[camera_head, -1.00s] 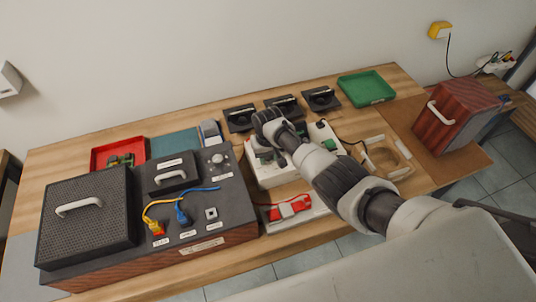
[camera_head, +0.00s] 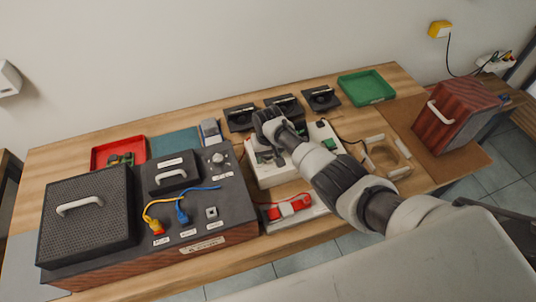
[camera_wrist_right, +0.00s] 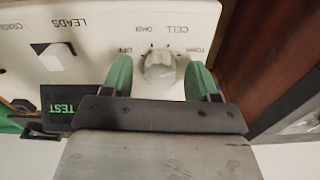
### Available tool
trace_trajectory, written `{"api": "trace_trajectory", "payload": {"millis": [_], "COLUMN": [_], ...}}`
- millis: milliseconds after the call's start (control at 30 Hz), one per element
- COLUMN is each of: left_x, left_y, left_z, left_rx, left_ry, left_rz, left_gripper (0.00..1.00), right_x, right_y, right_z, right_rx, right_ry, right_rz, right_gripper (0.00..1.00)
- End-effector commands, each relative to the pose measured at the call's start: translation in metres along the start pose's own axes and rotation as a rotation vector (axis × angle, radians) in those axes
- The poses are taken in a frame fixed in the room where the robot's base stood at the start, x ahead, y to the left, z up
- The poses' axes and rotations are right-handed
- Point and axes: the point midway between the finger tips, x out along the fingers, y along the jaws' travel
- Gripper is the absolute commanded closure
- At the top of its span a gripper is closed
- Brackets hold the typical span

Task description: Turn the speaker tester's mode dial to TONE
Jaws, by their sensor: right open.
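The speaker tester is a white box (camera_head: 264,176) near the middle of the bench, partly hidden by my right arm. In the right wrist view its panel (camera_wrist_right: 95,20) appears upside down. The grey mode dial (camera_wrist_right: 160,66) has the labels OFF, OHM, CELL and what looks like TONE around it. I cannot tell for certain which label the dial points to. My right gripper (camera_wrist_right: 160,78) is open, with one green-tipped finger on each side of the dial; contact is unclear. In the head view the right gripper (camera_head: 268,152) is over the tester. My left gripper is out of view.
A dark amplifier (camera_head: 225,200) with yellow and blue cables stands left of the tester. A red clip lead (camera_head: 290,207) lies in front. Several black speaker parts (camera_head: 283,104) sit behind, with a green tray (camera_head: 366,88). A wooden cabinet (camera_head: 452,115) stands right.

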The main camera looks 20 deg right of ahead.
Motion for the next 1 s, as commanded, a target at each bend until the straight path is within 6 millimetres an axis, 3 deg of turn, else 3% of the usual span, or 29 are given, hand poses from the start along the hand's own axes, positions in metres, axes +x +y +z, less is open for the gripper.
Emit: {"api": "trace_trajectory", "payload": {"millis": [233, 700, 1000], "left_x": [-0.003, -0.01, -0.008], "left_y": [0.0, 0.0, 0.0], "left_z": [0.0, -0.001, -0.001], "left_rx": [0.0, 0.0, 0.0], "left_ry": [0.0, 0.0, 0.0], "left_rz": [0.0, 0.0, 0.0], "left_gripper": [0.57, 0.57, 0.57], "right_x": [-0.009, -0.085, -0.108], "right_y": [0.0, 0.0, 0.0], "right_z": [0.0, 0.0, 0.0], "right_rx": [-0.001, -0.001, 0.001], "right_ry": [0.0, 0.003, 0.0], "right_rz": [0.0, -0.001, 0.0], "right_gripper": [0.41, 0.41, 0.41]}}
